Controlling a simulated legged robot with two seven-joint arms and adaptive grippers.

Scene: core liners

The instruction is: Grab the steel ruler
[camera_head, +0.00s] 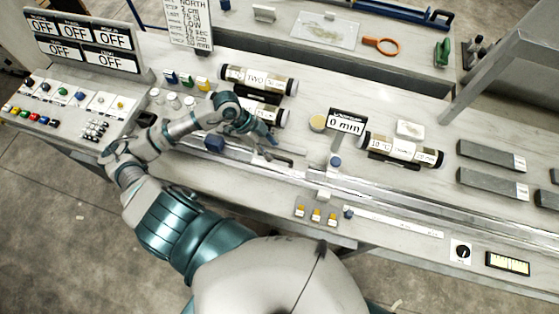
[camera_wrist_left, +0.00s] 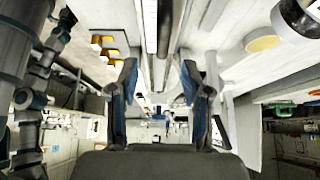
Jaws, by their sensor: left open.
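The steel ruler (camera_head: 400,222) looks like a long, thin, pale strip lying flat near the front edge of the bench, right of the small yellow-topped blocks. I cannot pick it out surely in the left wrist view. My left gripper (camera_head: 268,143) is over the bench to the left of the ruler and well apart from it, near the dark-ended core tubes. In the left wrist view its two blue-padded fingers (camera_wrist_left: 160,95) stand apart with nothing between them. My right gripper is not in view.
A metal rail (camera_head: 400,202) runs along the bench behind the ruler. Yellow-topped blocks (camera_head: 316,215) stand at the ruler's left. A "0 mm" display (camera_head: 346,122) and a labelled core tube (camera_head: 400,150) stand farther back. A black dial (camera_head: 461,251) sits at the right front.

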